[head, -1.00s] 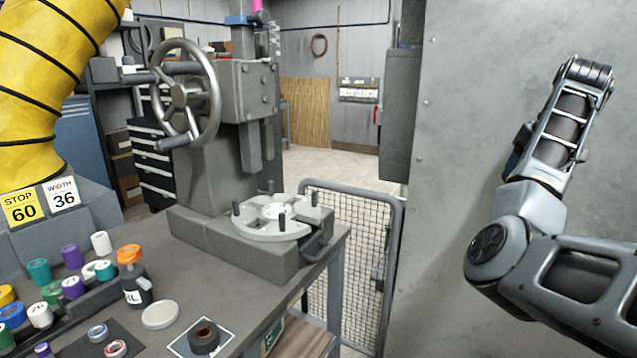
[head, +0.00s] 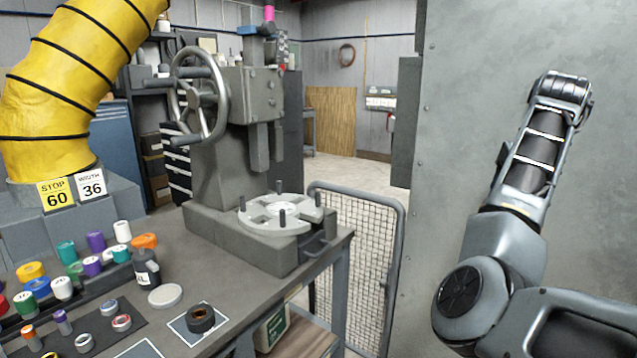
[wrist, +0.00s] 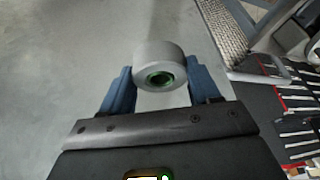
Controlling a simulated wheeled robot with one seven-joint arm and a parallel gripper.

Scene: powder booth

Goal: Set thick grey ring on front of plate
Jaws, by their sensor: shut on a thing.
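The thick grey ring (wrist: 158,54), with a green inner bore, sits between the blue fingers of my gripper (wrist: 160,74) in the wrist view. The gripper is shut on it. Bare grey floor lies below the ring, well apart from the plate. The plate (head: 262,225) is a light grey, slotted disc on the press base in the head view. No ring shows on these pegs. My gripper itself does not show in the head view; only arm links do, at right.
The bench (head: 215,270) holds several coloured rolls at left, an orange-capped bottle (head: 147,268), a pale disc (head: 165,296) and a dark ring (head: 200,318) on a card. A mesh gate (head: 350,260) stands right of the bench. A grey wall panel (head: 470,120) is behind my arm.

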